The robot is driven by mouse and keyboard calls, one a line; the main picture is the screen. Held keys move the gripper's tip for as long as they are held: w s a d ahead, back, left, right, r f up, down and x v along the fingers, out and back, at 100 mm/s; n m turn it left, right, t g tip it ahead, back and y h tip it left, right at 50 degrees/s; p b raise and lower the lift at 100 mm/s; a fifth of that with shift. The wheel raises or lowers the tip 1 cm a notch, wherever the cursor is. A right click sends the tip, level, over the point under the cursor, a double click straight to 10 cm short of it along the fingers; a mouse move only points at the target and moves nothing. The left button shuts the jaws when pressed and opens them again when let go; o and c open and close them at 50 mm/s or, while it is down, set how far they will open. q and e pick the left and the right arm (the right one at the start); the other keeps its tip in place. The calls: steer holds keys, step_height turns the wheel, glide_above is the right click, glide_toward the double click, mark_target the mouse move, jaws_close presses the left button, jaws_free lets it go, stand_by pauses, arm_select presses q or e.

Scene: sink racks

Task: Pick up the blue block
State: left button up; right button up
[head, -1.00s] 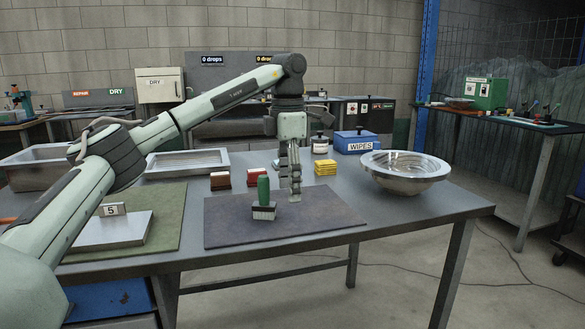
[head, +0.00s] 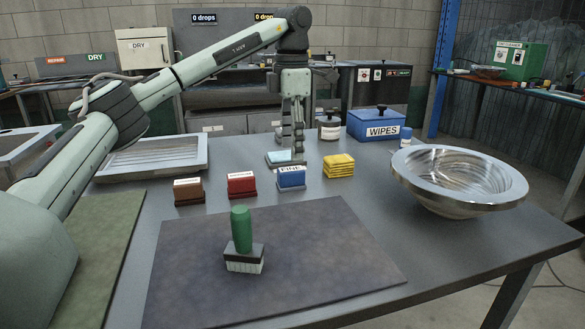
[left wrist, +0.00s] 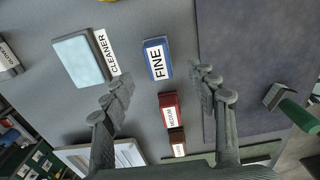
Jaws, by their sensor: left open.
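The blue block (head: 292,179) has a white label and stands in a row on the grey table, behind the dark mat. It also shows in the left wrist view (left wrist: 157,60), where its label reads FINE. My left gripper (head: 298,158) points down just above and behind the block in the head view. In the left wrist view the fingers of my left gripper (left wrist: 166,82) are spread apart with nothing between them, and the block lies beyond the gap. My right gripper is not in view.
A red block (head: 241,184) and a brown block (head: 188,191) stand left of it, yellow pads (head: 339,166) right. A light blue cleaner item (left wrist: 82,61) lies close by. A green-handled brush (head: 242,240) stands on the mat (head: 330,250). A metal bowl (head: 458,180) is at right.

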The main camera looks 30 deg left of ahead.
mark_target(291, 169)
arm_select(q)
steer(key=shift+w+a+f, duration=0.1)
steer(key=shift+w, duration=0.05)
step_height(291, 169, down, 7)
steer(key=shift+f, duration=0.2)
steer(key=c, duration=1.3)
